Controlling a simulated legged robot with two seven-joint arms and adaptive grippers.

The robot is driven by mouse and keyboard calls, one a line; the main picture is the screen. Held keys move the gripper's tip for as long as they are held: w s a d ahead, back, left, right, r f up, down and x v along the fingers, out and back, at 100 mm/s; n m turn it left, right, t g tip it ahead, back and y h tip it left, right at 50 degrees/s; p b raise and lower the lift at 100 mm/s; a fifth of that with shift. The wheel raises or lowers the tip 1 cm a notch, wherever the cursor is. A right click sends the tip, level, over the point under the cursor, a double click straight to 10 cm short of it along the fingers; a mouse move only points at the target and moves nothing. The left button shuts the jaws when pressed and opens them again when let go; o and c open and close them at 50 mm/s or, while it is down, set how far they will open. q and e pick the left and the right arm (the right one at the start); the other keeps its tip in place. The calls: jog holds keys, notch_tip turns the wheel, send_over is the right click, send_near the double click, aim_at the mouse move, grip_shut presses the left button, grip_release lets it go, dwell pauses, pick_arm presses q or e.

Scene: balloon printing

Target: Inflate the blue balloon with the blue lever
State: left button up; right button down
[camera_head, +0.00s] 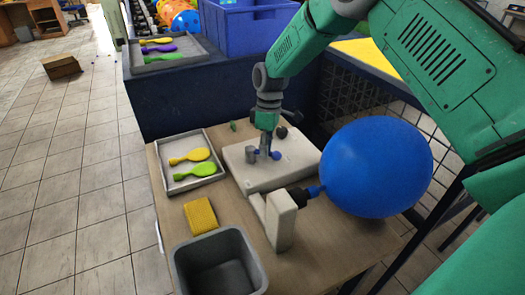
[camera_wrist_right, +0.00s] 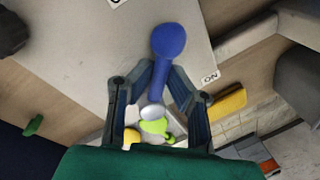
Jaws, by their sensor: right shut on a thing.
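The blue balloon (camera_head: 376,166) is large and round, with its neck on the dark nozzle (camera_head: 299,196) of the white upright bracket (camera_head: 280,220). My right gripper (camera_head: 265,150) reaches down over the white control box (camera_head: 290,165). In the right wrist view the blue lever (camera_wrist_right: 169,42), with its rounded knob, lies between the fingertips of my right gripper (camera_wrist_right: 158,85). The gripper is shut on it, close to a label reading "ON" (camera_wrist_right: 210,77). In the head view the fingers partly hide the lever. My left gripper is not in view.
A tray (camera_head: 186,186) left of the control box holds a yellow and a green uninflated balloon. A yellow sponge-like block (camera_head: 200,215) and an open grey bin (camera_head: 218,232) stand nearer the front. A blue crate (camera_head: 250,30) and another balloon tray (camera_head: 162,68) are behind.

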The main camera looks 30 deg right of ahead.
jog(key=w+n, duration=0.1)
jog(key=n, duration=0.1)
jog(key=w+d+n, duration=0.1)
jog(key=n, duration=0.1)
jog(key=shift+d+r+h, duration=0.15)
jog(key=shift+r+h, duration=0.05)
jog(key=shift+h, duration=0.1)
jog(key=shift+w+d+r+n+g+h+b, duration=0.15)
jog(key=shift+w+n, duration=0.25)
jog(key=shift+n, duration=0.6)
jog(key=shift+w+a+f+n+g+h+b, duration=0.15)
jog(key=shift+w+n+h+b, duration=0.15)
jog(key=shift+n, duration=0.7)
jog(key=shift+w+d+r, duration=0.1)
jog(key=shift+d, duration=0.05)
jog(key=c, duration=1.5)
grip_release()
jog(key=shift+c, duration=0.2)
notch_tip(320, 180, up, 11)
jog(key=w, duration=0.2)
jog(key=shift+d+r, duration=0.15)
jog(key=shift+r, duration=0.05)
jog(key=shift+w, duration=0.1)
